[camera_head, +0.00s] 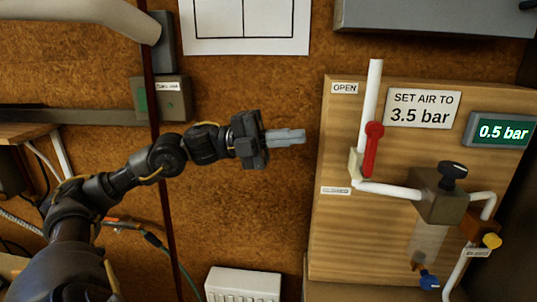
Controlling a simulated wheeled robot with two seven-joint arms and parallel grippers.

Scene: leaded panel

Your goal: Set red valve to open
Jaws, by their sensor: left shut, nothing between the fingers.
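The red valve (372,150) is a red lever on the white pipe, at the left of a wooden panel (325,235). The lever points up along the vertical pipe, tilted very slightly. An OPEN label (345,88) is above it to the left, and a second label (336,190), too small to read, is below left. My left gripper (303,136) is shut and empty, its fingers pointing right toward the panel. It is left of the red lever, at about its height, with a gap between them. My right gripper is not in view.
The panel bears a sign (421,108) reading SET AIR TO 3.5 bar, a display (502,131) reading 0.5 bar, a black knob (453,170), and yellow (491,241) and blue (429,282) handles. A grey box (435,15) hangs above. A white vented box (243,284) is below.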

